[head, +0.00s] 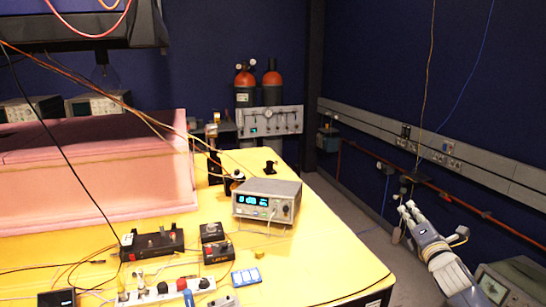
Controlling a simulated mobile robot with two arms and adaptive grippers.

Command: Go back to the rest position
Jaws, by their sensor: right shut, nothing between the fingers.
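My left gripper is not in view.
A grey meter with a lit display (267,199) stands on the table, with black boxes (152,243) and a power strip (166,291) nearby. Pink foam panels (95,170) stand at the left. A grey instrument (507,283) is at lower right. Cables hang near my right gripper.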

